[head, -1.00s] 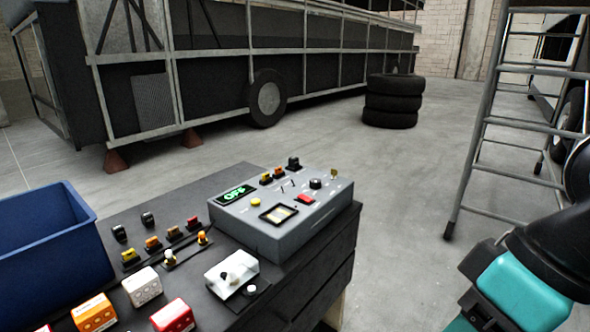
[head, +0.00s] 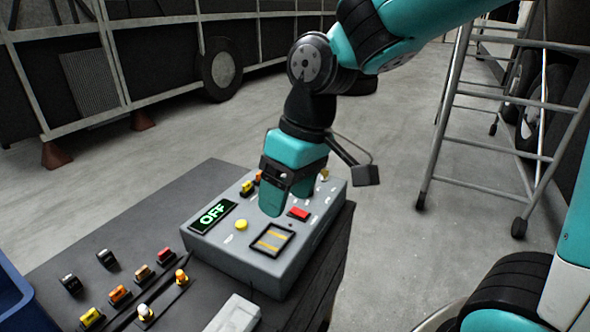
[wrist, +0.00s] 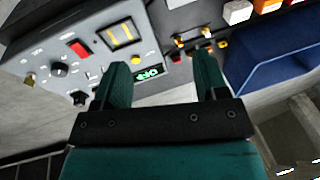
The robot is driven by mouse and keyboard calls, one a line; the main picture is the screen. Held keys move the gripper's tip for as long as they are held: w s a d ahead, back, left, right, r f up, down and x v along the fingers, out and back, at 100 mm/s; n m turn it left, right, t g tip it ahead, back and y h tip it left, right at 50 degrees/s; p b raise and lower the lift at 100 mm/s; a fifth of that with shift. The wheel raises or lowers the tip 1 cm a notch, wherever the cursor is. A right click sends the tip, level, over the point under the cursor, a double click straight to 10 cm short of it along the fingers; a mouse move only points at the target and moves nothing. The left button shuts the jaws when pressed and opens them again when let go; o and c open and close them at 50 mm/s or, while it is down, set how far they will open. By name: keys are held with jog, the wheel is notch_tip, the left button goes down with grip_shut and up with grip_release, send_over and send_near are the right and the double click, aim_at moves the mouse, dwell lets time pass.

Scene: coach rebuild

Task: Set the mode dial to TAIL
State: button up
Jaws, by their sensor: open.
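The grey control box (head: 225,250) stands on the dark workbench, and its green display (head: 212,214) reads OFF. A round black knob, likely the mode dial (wrist: 59,69), is at the left of the wrist view. Its labels are too small to read. In the head view my gripper hides it. My gripper (head: 286,203) is above the box, fingers pointing down, open and empty. In the wrist view the fingers (wrist: 162,66) are spread, with the green display (wrist: 147,74) between them. The knob is apart from them, to the left.
A red switch (head: 298,213), a yellow button (head: 241,225) and a meter (head: 270,240) share the panel. Several small coloured fuses (head: 119,294) lie on the bench (head: 100,231). A blue bin (head: 12,300) is at left. A ladder (head: 440,130) stands at right.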

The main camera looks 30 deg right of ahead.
jog(key=w+d+m+h+p, duration=0.2)
jog(key=w+d+p, duration=0.3)
jog(key=w+d, duration=0.45)
jog(key=w+d+m+h+p, duration=0.1)
jog(key=w+d+p, duration=0.5)
jog(key=w, duration=0.7)
jog(key=shift+g, duration=0.3)
jog(key=f+p, duration=0.1)
jog(key=f, duration=0.4)
jog(key=f+p, duration=0.2)
jog(key=f, duration=0.4)
jog(key=f+p, duration=0.1)
jog(key=f, duration=0.5)
jog(key=shift+s+d+f+p, duration=0.25)
jog(key=shift+d+p, duration=0.05)
jog(key=c, duration=0.9)
